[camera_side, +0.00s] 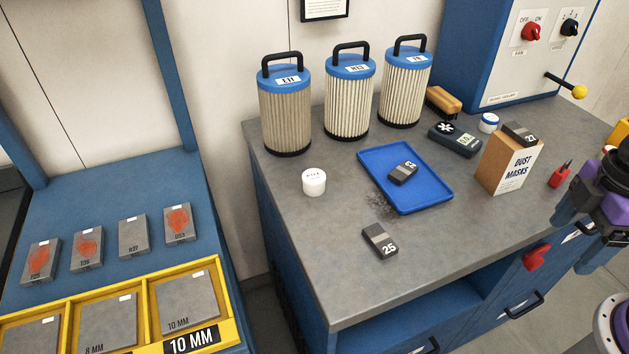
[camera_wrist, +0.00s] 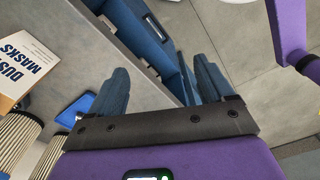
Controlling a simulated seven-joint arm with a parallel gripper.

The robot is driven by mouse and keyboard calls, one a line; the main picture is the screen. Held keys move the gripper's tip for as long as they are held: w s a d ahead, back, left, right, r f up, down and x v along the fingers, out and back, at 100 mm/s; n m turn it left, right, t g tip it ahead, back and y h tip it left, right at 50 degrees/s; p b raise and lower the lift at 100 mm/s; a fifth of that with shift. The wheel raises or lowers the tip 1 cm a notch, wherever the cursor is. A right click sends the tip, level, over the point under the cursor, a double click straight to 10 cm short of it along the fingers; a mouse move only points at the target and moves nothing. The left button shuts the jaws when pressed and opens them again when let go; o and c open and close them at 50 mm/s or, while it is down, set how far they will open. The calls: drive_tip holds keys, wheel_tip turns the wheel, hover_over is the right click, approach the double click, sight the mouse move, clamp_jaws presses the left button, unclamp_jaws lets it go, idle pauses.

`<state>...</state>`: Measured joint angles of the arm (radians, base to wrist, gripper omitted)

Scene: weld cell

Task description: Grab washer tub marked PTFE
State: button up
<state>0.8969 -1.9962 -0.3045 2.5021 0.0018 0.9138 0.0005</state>
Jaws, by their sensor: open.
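A small white tub (camera_side: 314,181) with a white lid stands upright on the grey bench top, left of the blue tray. My gripper (camera_side: 577,236) is at the right edge of the side view, beyond the bench front and far from both tubs. In the wrist view my gripper (camera_wrist: 160,85) has its blue fingers spread apart with nothing between them. Neither tub shows there.
A blue tray (camera_side: 432,192) holds a dark block. Another block marked 25 (camera_side: 380,241) lies in front. Three pleated filters (camera_side: 347,104) stand behind. A dust masks box (camera_side: 509,163) stands right of the tray, between my gripper and the white tub. Bench around the white tub is clear.

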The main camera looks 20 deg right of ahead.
drive_tip(key=w+a+f+n+t+h, duration=0.1)
drive_tip(key=w+a+n+t, duration=0.2)
drive_tip(key=w+a+n, duration=0.2)
drive_tip(key=w+a+f+n+t+h, duration=0.1)
drive_tip(key=w+a+n+t+h, duration=0.1)
drive_tip(key=w+a+n, duration=0.3)
drive_tip(key=w+a+f+n+t+h, duration=0.2)
drive_tip(key=w+a+n+t, duration=0.2)
drive_tip(key=w+a, duration=0.5)
drive_tip(key=shift+n, duration=0.5)
drive_tip(key=a+n+t, duration=0.1)
drive_tip(key=a+n, duration=0.1)
drive_tip(key=a, duration=0.1)
drive_tip(key=w+a+f+n+t+y, duration=0.1)
drive_tip(key=a+n, duration=0.1)
drive_tip(key=a, duration=0.2)
drive_tip(key=a+f+n+t, duration=0.1)
drive_tip(key=a+t, duration=0.1)
drive_tip(key=a, duration=0.1)
drive_tip(key=shift+w+a+n+y, duration=0.15)
drive_tip(key=shift+a+n+y, duration=0.05)
drive_tip(key=shift+n+y, duration=0.2)
drive_tip(key=shift+w+a+f, duration=0.1)
drive_tip(key=shift+w, duration=0.15)
approach(316, 186)
drive_tip(key=x, duration=0.5)
drive_tip(key=shift+f, duration=0.25)
drive_tip(key=shift+r+x, duration=0.2)
drive_tip(key=shift+x, duration=2.75)
drive_tip(key=shift+w, duration=0.1)
